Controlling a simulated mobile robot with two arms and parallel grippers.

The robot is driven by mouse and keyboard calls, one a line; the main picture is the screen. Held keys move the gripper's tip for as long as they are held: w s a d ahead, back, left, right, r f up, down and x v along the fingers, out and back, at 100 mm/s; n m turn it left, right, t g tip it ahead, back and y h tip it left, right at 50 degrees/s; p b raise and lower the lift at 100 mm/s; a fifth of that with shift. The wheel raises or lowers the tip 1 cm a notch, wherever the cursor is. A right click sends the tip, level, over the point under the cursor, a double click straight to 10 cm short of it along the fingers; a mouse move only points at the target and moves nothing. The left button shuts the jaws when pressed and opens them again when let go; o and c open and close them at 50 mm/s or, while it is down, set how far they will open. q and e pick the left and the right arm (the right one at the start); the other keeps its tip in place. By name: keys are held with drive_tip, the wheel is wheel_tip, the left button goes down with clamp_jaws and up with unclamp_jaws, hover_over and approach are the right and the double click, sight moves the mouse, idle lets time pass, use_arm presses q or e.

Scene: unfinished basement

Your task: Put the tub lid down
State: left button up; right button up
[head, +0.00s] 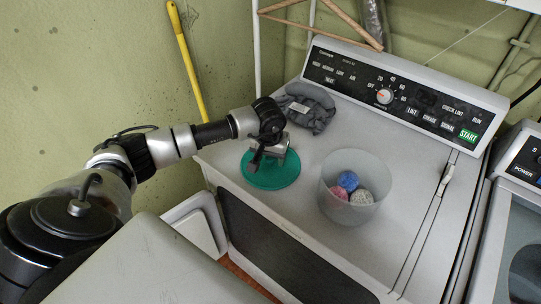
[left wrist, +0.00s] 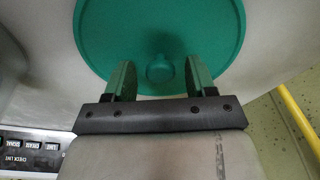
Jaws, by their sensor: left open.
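The green round tub lid (head: 285,180) lies on the white machine top near its left front edge. Its small round knob (left wrist: 160,70) shows in the left wrist view, where the lid (left wrist: 110,35) fills the upper middle. My left gripper (head: 268,160) is over the lid; in the left wrist view its fingers (left wrist: 158,78) are apart, one on each side of the knob, with gaps between. The frosted tub (head: 340,208) stands open to the right of the lid, with blue, pink and grey balls (head: 348,181) inside. My right gripper is not in view.
A grey cloth (head: 308,106) lies behind the lid, near the control panel (head: 400,92). The white machine top (head: 400,180) is clear right of the tub. A second machine (head: 515,220) stands at the right. A yellow pole (head: 188,62) leans on the wall.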

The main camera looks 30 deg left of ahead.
sight(269, 168)
use_arm(q)
drive_tip(key=shift+r, duration=0.25)
wheel_tip(269, 168, up, 12)
drive_tip(key=s+b, duration=0.1)
drive_tip(key=b, duration=0.2)
drive_tip(key=shift+s+d+f, duration=0.2)
drive_tip(key=shift+s+d, duration=0.1)
drive_tip(key=shift+s, duration=0.05)
